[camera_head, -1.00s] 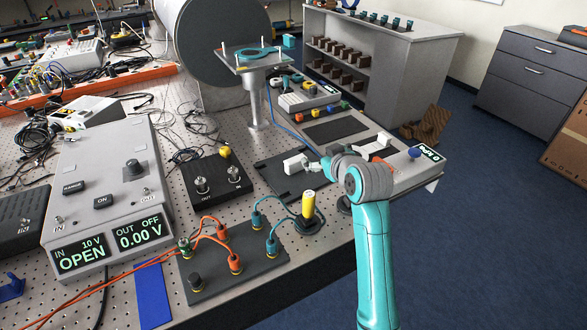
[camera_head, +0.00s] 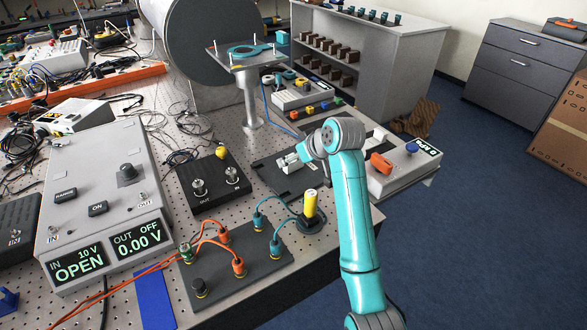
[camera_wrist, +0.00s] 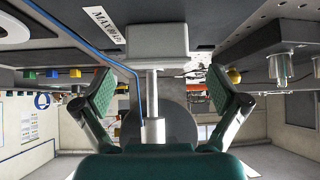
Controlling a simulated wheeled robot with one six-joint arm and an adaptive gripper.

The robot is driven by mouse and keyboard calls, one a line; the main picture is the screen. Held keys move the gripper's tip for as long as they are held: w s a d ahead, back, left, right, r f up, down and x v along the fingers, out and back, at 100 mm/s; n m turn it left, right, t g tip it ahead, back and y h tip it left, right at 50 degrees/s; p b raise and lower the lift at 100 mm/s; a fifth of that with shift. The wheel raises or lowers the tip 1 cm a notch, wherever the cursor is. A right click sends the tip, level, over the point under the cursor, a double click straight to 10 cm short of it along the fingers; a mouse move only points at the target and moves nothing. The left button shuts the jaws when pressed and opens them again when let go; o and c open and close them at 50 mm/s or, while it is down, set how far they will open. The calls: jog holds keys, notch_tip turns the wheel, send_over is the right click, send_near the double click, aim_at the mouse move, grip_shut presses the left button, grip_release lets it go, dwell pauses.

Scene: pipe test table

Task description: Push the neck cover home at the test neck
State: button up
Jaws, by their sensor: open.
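In the head view my gripper (camera_head: 303,154) is beside the block, partly hidden by my wrist.
A grey instrument with an orange part (camera_head: 380,163) stands right of my arm. A yellow cylinder (camera_head: 310,205) stands upright nearer the front. A post with a plate (camera_head: 250,100) rises behind. A blue cable (camera_wrist: 125,68) runs close to one finger in the wrist view.

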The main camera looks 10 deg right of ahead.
jog(key=shift+x, duration=2.6)
jog(key=shift+d, duration=0.15)
jog(key=c, duration=1.6)
notch_tip(320, 180, up, 10)
jog(key=shift+r, duration=0.1)
